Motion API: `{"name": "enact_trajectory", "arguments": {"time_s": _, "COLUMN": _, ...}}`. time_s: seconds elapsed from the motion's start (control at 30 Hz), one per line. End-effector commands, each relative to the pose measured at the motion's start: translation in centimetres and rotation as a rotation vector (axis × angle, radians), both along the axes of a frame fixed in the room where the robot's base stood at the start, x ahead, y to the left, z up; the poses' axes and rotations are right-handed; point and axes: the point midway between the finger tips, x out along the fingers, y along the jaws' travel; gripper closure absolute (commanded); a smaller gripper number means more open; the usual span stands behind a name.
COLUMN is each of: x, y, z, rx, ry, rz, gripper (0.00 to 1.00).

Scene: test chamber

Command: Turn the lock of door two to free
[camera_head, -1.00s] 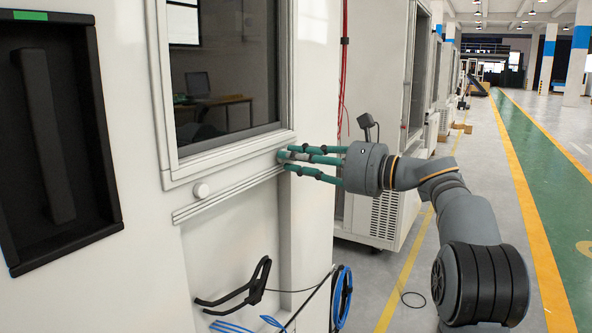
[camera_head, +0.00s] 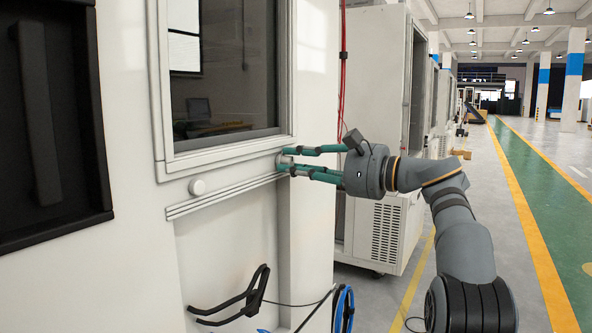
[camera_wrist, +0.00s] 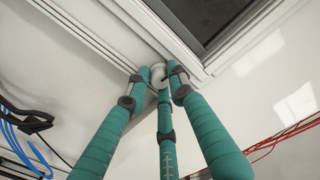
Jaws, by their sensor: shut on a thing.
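A white round lock knob (camera_head: 286,159) sits on the white cabinet front, by the lower right corner of the window frame. It also shows in the wrist view (camera_wrist: 158,74), between the fingertips. My gripper (camera_head: 283,162) has three teal fingers with grey joints, and they are shut around this knob. The fingers partly hide the knob, and I cannot read any lock marking. A second white round knob (camera_head: 198,187) stands free further left, under the window (camera_head: 224,70).
A black recessed handle panel (camera_head: 45,120) is at the far left. A black bracket (camera_head: 235,300) and a blue cable coil (camera_head: 344,310) are below. Red cables (camera_head: 342,75) hang to the right. Another white cabinet (camera_head: 375,90) stands behind; the aisle at right is clear.

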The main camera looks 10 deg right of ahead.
Motion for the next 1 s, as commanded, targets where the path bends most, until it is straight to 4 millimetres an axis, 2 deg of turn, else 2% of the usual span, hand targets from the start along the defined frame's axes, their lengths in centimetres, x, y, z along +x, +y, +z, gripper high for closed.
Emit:
{"name": "enact_trajectory", "arguments": {"time_s": 0.27, "x": -0.22, "y": 0.42, "z": -0.02, "rx": -0.056, "ry": -0.064, "rz": 0.012, "gripper": 1.00}}
{"name": "enact_trajectory", "arguments": {"time_s": 0.77, "x": -0.16, "y": 0.44, "z": -0.17, "rx": -0.071, "ry": -0.072, "rz": 0.012, "gripper": 1.00}}
{"name": "enact_trajectory", "arguments": {"time_s": 0.8, "x": -0.16, "y": 0.44, "z": -0.19, "rx": -0.071, "ry": -0.072, "rz": 0.012, "gripper": 0.77}}
{"name": "enact_trajectory", "arguments": {"time_s": 1.0, "x": -0.12, "y": 0.35, "z": -0.17, "rx": -0.070, "ry": -0.073, "rz": 0.009, "gripper": 0.65}}
